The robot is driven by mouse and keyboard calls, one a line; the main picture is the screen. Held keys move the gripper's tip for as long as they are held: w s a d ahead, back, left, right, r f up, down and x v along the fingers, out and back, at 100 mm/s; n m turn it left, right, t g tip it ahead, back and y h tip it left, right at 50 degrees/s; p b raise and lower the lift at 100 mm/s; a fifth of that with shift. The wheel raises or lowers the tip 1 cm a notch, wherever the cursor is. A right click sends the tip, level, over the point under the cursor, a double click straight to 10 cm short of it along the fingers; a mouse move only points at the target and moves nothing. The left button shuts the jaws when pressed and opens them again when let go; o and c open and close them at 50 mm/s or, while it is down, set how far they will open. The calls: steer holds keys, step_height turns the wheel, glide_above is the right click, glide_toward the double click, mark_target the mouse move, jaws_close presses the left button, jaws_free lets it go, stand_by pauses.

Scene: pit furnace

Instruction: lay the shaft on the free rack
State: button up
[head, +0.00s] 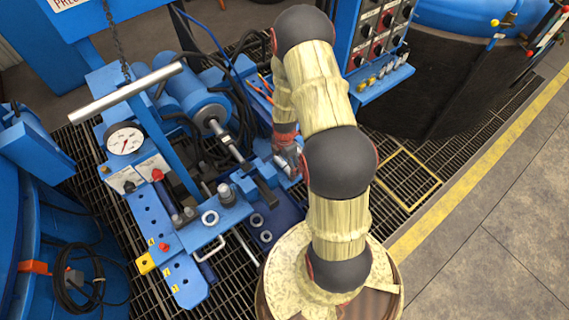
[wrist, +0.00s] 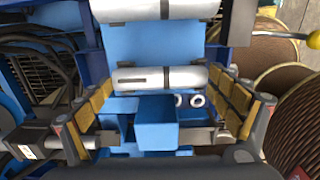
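My gripper (wrist: 158,85) is open in the wrist view, with one yellow-padded finger on each side. A silver cylinder with a dark slot, apparently the shaft (wrist: 165,77), lies crosswise ahead, its ends near the fingertips. I cannot tell whether the fingers touch it, but they are not closed around it. Small dark supports show near its ends. A second, larger silver cylinder (wrist: 140,10) lies parallel beyond it, crossed by a dark strip. In the head view my gripper (head: 288,158) is low beside the blue rig, largely hidden by my arm. I cannot make out the free rack.
Black hoses lie at left. Open floor lies at right.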

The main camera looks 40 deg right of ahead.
steer(key=shift+o, duration=0.9)
steer(key=shift+r, duration=0.1)
step_height(320, 180, up, 12)
stand_by(0.4)
